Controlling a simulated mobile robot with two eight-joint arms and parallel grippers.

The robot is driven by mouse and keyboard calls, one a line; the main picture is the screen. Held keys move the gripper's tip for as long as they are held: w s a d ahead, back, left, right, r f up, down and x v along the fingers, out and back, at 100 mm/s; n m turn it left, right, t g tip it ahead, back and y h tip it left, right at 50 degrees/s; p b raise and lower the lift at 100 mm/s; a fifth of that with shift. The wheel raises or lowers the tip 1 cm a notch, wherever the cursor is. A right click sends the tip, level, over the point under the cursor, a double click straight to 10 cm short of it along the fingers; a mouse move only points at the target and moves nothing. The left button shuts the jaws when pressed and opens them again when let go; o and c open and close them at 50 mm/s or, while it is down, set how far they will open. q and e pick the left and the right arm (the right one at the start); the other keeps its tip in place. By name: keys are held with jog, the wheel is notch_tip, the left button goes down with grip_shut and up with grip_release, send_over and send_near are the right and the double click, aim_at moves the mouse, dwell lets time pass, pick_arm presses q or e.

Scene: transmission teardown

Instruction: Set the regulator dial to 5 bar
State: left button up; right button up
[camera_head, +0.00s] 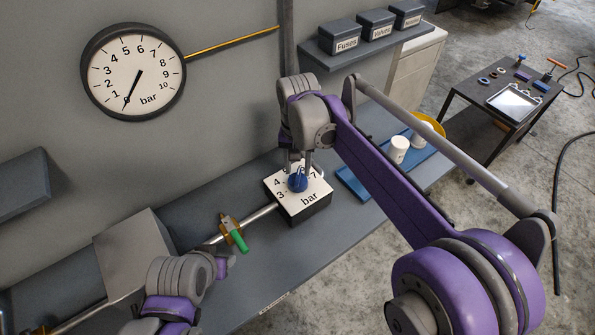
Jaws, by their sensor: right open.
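The regulator (303,211) is a box with a white top marked with numbers and "bar", on the wall-side bench. Its blue dial (297,184) sits in the middle of the top. My right gripper (300,172) points down at the dial, open, with its fingers around or just above it; I cannot tell if they touch. The dial's pointer is not clear, and my gripper hides part of the scale. The round wall gauge (155,85) has its black needle at about 0.
A pipe with a green-handled valve (236,236) runs left from the regulator to a grey box (142,250). A blue tray (352,184) with white cups stands right of the regulator. Labelled bins (376,24) sit on a shelf. A dark tool table (470,107) stands farther right.

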aim_at(298, 180)
jog(key=shift+f, duration=1.15)
grip_shut()
